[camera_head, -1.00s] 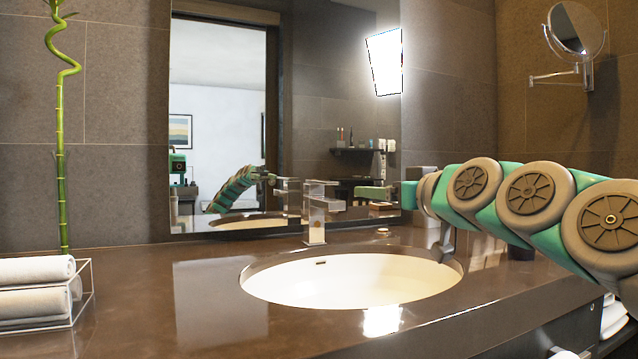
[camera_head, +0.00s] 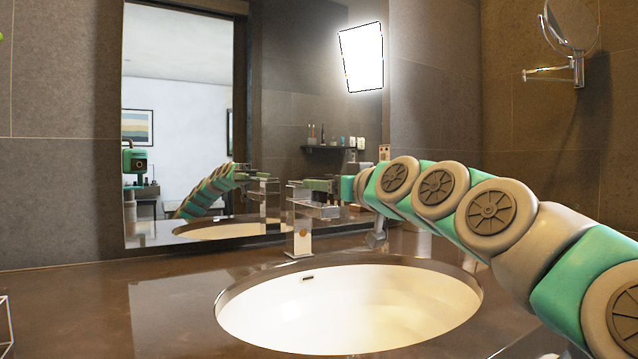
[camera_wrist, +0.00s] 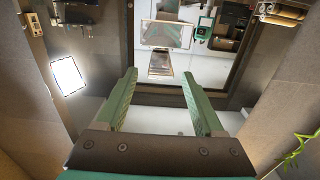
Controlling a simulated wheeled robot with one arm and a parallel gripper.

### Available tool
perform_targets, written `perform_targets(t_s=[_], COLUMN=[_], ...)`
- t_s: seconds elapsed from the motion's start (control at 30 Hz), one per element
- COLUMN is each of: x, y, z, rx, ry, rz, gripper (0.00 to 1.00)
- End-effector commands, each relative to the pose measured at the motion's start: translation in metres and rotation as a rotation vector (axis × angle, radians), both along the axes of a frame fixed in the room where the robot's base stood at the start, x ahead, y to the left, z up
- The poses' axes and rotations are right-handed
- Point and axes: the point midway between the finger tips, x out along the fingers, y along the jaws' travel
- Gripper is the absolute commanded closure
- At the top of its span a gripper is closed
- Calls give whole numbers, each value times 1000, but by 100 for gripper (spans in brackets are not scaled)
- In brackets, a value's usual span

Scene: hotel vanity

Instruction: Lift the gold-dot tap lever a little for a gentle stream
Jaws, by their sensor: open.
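The chrome tap (camera_head: 299,230) stands upright behind the basin, with a small gold dot on its body. Its flat lever (camera_head: 297,186) is at the top, in front of my gripper. My gripper (camera_head: 312,185) points left at lever height, very close to the tap; I cannot tell whether it touches. In the wrist view my gripper (camera_wrist: 160,76) has its two green fingers wide apart with nothing between them. The tap (camera_wrist: 160,66) shows there beyond the fingertips, with a flat chrome plate (camera_wrist: 166,35) above it in the picture. I see no water running.
The white oval basin (camera_head: 350,305) is sunk in the brown counter (camera_head: 110,310), below my arm. A large mirror (camera_head: 180,90) stands behind the tap and reflects my arm. A round magnifying mirror (camera_head: 572,22) is on the right wall.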

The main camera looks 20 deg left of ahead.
Motion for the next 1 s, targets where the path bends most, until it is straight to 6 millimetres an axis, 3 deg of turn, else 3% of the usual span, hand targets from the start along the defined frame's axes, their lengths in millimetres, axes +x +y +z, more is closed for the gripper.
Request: perform_targets(t_s=[0.3, 0.67, 1.0], x=[18, 19, 19], y=[20, 23, 23], z=[0, 0, 0], rx=[1, 0, 0], ry=[0, 0, 0], rz=[-1, 0, 1], gripper=[30, 30, 67])
